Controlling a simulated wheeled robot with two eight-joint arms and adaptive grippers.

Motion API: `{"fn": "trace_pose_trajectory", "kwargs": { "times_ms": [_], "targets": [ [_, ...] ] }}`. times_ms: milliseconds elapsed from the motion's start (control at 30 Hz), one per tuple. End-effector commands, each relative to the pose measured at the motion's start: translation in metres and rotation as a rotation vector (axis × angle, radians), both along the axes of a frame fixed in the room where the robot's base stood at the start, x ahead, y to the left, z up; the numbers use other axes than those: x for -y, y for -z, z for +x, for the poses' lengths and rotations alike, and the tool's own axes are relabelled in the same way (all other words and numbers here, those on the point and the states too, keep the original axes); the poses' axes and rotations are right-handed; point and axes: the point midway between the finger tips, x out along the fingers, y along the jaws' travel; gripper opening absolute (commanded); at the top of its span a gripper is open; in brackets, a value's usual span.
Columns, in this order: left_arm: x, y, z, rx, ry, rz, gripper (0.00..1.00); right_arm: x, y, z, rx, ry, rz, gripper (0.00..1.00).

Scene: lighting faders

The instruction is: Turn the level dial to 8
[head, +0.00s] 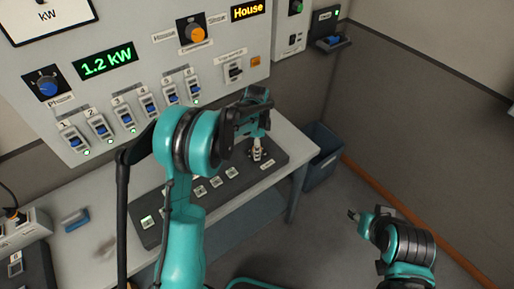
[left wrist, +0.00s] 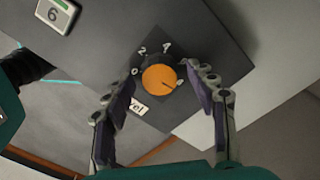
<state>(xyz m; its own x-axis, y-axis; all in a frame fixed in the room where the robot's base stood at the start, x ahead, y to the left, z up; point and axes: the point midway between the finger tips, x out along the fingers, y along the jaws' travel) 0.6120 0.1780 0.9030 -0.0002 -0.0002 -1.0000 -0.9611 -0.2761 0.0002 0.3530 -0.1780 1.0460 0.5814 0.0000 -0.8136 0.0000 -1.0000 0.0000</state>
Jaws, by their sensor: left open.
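In the left wrist view the level dial (left wrist: 159,78) has an orange face, a black rim and a dark pointer line. The line points right and slightly down, towards a mark partly hidden by a finger. The marks 0, 2 and 4 are readable; a label ending in "el" is partly covered. My left gripper (left wrist: 165,98) is open, with one finger on each side of the dial; contact is unclear. In the head view my left gripper (head: 257,118) is over the right end of the desk console and hides the dial. My right gripper (head: 355,215) is low at right, away from the desk.
The dark desk console (head: 150,238) carries several small buttons. The wall panel (head: 135,22) above has several blue faders, a blue phase knob (head: 47,85) and an orange-faced selector (head: 196,33). A blue bin (head: 322,160) stands right of the desk. A blue eraser-like block (head: 76,220) lies at left.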

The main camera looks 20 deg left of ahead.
Motion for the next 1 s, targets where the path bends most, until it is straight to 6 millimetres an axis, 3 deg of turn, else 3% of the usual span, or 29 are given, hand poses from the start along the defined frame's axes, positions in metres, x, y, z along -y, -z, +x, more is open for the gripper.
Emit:
{"fn": "trace_pose_trajectory", "kwargs": {
  "times_ms": [533, 700, 1000],
  "targets": [
    [0.0, -0.101, 0.0, 0.0, 0.0, 0.0, 0.57, 0.0, 0.0, 0.0, 0.0, 0.0, 0.0, 0.4],
    [0.0, -0.115, 0.0, 0.0, 0.0, 0.0, 0.57, 0.0, 0.0, 0.0, 0.0, 0.0, 0.0, 0.4],
    [0.0, -0.117, 0.0, 0.0, 0.0, 0.0, 0.57, 0.0, 0.0, 0.0, 0.0, 0.0, 0.0, 0.4]
  ]
}}
